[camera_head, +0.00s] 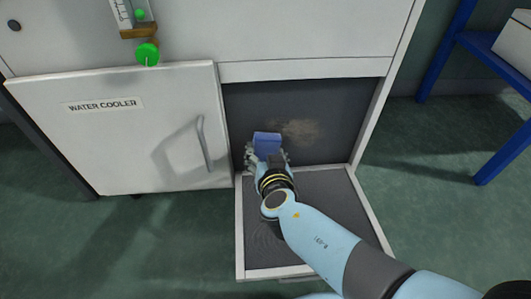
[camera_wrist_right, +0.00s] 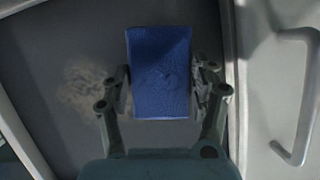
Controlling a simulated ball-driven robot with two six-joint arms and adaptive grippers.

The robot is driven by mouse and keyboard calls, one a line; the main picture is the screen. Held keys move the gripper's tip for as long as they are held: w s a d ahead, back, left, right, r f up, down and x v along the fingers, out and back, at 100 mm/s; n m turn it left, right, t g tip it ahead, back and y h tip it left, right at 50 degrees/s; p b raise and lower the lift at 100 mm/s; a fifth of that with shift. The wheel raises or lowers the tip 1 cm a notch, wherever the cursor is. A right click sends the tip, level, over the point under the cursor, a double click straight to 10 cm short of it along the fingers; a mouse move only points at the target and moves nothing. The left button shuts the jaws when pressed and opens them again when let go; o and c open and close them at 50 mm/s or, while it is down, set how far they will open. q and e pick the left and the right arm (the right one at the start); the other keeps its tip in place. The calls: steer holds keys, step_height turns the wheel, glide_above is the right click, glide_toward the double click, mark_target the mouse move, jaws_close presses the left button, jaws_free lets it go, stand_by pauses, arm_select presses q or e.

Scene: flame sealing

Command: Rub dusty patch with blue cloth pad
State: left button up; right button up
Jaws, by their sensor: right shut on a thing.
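The blue cloth pad (camera_head: 267,142) is a small block-shaped pad at the opening under the white cabinet. My right gripper (camera_head: 267,157) is shut on it, with one finger on each side in the right wrist view, where the pad (camera_wrist_right: 160,70) faces the dark panel. The dusty patch (camera_head: 300,132) is a tan smudge on the dark back panel, to the right of the pad. In the right wrist view the patch (camera_wrist_right: 88,85) lies left of the pad, beside it and uncovered. I cannot tell whether the pad touches the panel. My left gripper is not in view.
An open white door (camera_head: 110,150) labelled WATER COOLER, with a handle (camera_head: 205,145), stands left of the opening. A grey tray-like panel with a white rim (camera_head: 240,235) lies below it. A blue frame (camera_head: 445,50) stands at the right. Green floor is clear between.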

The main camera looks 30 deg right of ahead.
mark_target(289, 141)
steer(key=shift+w+d, duration=0.4)
steer(key=shift+w, duration=0.45)
stand_by(0.4)
steer(key=shift+s+d+f+b, duration=0.1)
steer(key=shift+s+d+b, duration=0.45)
steer(key=shift+d, duration=0.35)
steer(key=shift+s+d+b, duration=0.25)
steer(key=shift+s+d, duration=0.05)
steer(key=shift+d, duration=0.45)
steer(key=shift+s+d+b, duration=0.25)
steer(key=shift+s+d, duration=0.05)
steer(key=shift+d, duration=0.45)
steer(key=shift+s+d+b, duration=0.25)
steer(key=shift+s+d, duration=0.05)
steer(key=shift+d, duration=0.45)
